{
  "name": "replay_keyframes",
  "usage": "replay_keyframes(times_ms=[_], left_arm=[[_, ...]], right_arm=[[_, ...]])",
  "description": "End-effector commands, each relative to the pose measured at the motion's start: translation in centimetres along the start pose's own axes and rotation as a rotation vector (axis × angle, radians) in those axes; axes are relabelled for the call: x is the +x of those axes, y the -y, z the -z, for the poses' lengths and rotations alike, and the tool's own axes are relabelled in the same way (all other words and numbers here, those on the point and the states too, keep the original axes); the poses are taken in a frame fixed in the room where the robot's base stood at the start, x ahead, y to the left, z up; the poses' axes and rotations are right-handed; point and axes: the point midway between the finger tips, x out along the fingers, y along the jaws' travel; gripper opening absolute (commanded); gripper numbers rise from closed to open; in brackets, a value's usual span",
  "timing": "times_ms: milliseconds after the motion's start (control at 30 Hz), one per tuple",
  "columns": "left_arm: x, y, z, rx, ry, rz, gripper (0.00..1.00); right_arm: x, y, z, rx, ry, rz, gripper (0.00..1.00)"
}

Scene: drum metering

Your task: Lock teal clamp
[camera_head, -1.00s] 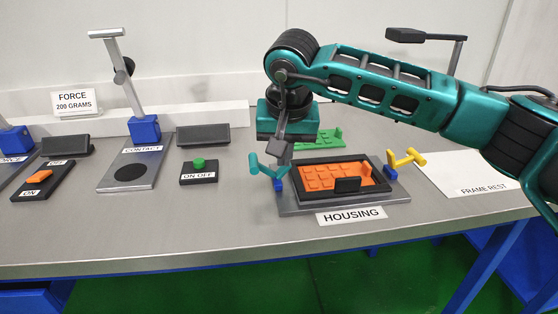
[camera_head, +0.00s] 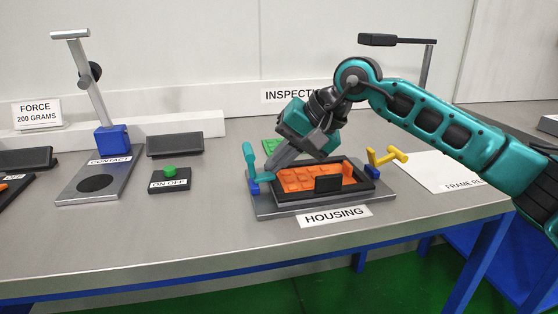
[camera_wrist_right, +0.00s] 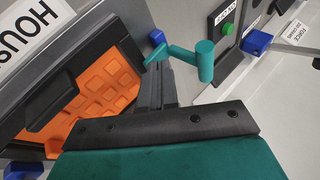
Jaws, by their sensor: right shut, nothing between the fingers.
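The teal clamp (camera_head: 249,156) stands at the left end of the housing fixture (camera_head: 292,209), its handle roughly upright. It also shows in the wrist view (camera_wrist_right: 205,62), just past my fingertips. My right gripper (camera_head: 264,177) reaches down from the right, tilted, with its shut, empty fingers at the clamp's lower part. In the wrist view its fingers (camera_wrist_right: 154,75) are close to the clamp's arm; I cannot tell whether they touch. An orange part (camera_head: 300,180) lies in a black frame (camera_head: 367,192) on the fixture. My left gripper is not in view.
A yellow clamp (camera_head: 388,157) stands at the fixture's right end. The frame rest sheet (camera_head: 425,175) lies right of it. A green button box (camera_head: 169,180) and the contact stand (camera_head: 112,140) are to the left. The bench front is clear.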

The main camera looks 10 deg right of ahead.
Motion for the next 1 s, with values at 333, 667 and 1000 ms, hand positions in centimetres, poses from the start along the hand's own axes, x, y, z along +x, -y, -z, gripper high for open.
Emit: replay_keyframes(times_ms=[333, 667, 1000], left_arm=[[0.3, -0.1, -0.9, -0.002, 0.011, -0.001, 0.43], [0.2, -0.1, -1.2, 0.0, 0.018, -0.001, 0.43], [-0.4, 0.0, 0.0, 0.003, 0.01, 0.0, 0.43]], right_arm=[[1.0, 0.9, -0.5, -0.001, 0.0, -0.001, 0.0], [1.0, 0.9, -0.5, -0.001, 0.0, -0.002, 0.0], [-4.3, 1.0, -0.4, 0.0, -0.005, -0.001, 0.0]])
